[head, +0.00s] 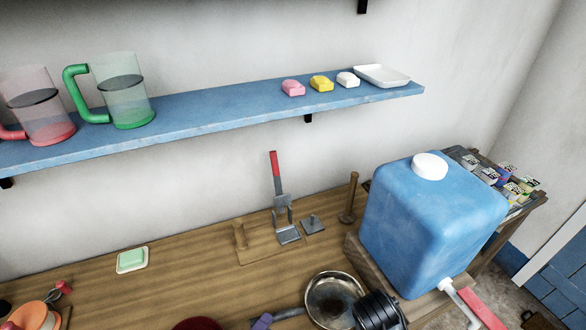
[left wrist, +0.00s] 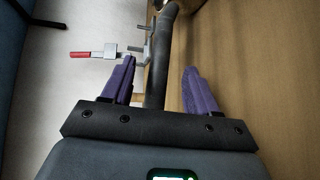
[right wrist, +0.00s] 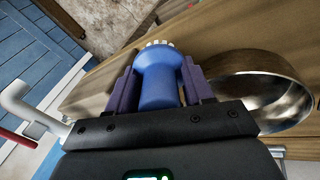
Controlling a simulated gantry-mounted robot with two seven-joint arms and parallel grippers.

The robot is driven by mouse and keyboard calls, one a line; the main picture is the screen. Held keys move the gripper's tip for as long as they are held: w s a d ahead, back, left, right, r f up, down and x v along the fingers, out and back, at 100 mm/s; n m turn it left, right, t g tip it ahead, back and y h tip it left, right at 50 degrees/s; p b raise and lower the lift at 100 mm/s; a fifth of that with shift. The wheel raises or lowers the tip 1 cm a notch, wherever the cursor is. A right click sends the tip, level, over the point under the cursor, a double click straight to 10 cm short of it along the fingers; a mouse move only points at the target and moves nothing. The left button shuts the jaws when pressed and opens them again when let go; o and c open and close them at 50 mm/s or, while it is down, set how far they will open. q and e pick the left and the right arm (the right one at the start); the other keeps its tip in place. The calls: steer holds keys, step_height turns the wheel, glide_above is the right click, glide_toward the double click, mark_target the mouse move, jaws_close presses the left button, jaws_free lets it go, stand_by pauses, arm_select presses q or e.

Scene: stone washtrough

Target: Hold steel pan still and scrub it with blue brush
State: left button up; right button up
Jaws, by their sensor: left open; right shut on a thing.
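The steel pan (head: 322,290) lies at the lower middle of the head view, partly hidden by my right arm. Its inside is brown-stained in the right wrist view (right wrist: 285,92). My left gripper (left wrist: 160,82) is open, with the dark pan handle (left wrist: 157,75) between its fingers in the picture; I cannot tell if it touches. A purple fingertip (head: 262,322) of it shows by the handle in the head view. My right gripper (right wrist: 158,88) is shut on the blue brush (right wrist: 157,80), its pale bristles pointing away from the gripper, beside the pan.
A blue water tank (head: 425,230) with a red-handled tap stands right of the pan. Green soap (head: 132,260) lies on the wooden counter (head: 190,280) to the left. A blue shelf (head: 220,108) with mugs and soaps hangs above.

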arm_select(q)
steer(key=shift+b+x, duration=1.05)
steer(key=shift+x, duration=1.1)
arm_select(e)
steer(key=shift+f, duration=1.35)
arm_select(q)
jaws_close()
